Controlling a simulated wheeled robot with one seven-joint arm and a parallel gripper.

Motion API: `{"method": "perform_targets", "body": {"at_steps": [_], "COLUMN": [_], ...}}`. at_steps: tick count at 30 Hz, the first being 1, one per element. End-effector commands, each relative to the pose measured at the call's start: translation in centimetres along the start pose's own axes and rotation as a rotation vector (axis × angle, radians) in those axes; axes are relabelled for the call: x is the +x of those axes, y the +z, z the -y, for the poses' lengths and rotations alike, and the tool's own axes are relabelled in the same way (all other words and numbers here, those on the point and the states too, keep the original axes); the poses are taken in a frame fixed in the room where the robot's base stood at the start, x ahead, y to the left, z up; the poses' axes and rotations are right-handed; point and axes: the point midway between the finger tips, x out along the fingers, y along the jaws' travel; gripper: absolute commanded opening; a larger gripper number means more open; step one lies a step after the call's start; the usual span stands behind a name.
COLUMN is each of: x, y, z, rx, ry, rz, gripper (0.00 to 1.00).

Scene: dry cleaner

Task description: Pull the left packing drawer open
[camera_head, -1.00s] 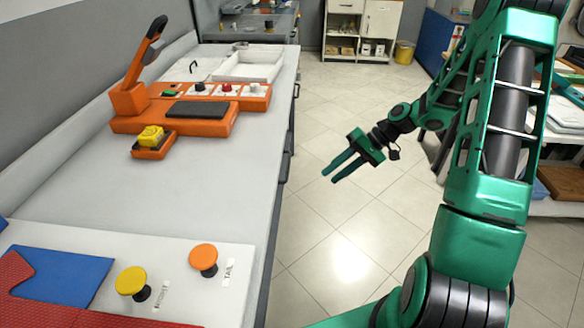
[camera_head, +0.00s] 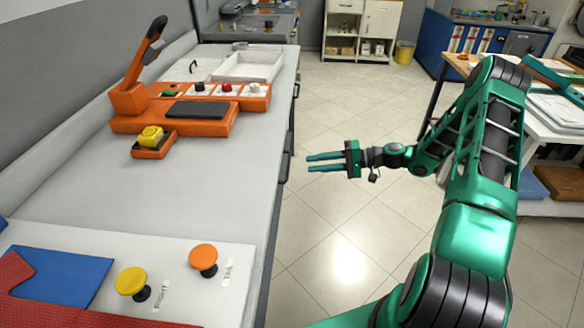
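My gripper (camera_head: 309,163) is open and empty, its two green fingers level and pointing left towards the front of the white counter (camera_head: 200,195). A dark drawer handle (camera_head: 285,166) sticks out from the counter front just left of the fingertips, with a small gap in the picture between them. Another dark handle (camera_head: 297,90) shows farther back along the same front. The drawer faces are seen almost edge-on. No drawer looks pulled out, and I cannot tell which handle belongs to the left packing drawer.
On the counter are an orange machine (camera_head: 180,126) with a raised lever, a white tray (camera_head: 257,64), a yellow knob (camera_head: 130,281) and an orange knob (camera_head: 203,257). The tiled floor (camera_head: 340,225) beside the counter is clear. A shelved table (camera_head: 560,208) stands at right.

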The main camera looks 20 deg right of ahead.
Motion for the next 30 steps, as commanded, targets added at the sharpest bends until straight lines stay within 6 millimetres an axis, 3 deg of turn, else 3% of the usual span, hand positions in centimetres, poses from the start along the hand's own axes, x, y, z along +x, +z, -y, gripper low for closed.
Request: {"method": "perform_targets", "body": {"at_steps": [6, 12, 18, 26, 27, 30], "x": [4.1, 6.8, 8.0, 8.1, 8.1, 8.1], "y": [0.1, 0.1, 0.0, 0.0, 0.0, 0.0], "z": [0.0, 0.0, 0.0, 0.0, 0.0, 0.0], "rx": [0.001, 0.001, 0.000, 0.000, 0.000, 0.000], "ry": [0.000, 0.001, 0.002, 0.002, 0.002, 0.002], "rz": [0.004, 0.002, 0.000, 0.000, 0.000, 0.000], "gripper": [0.27, 0.27, 0.27, 0.27, 0.24, 0.01]}}
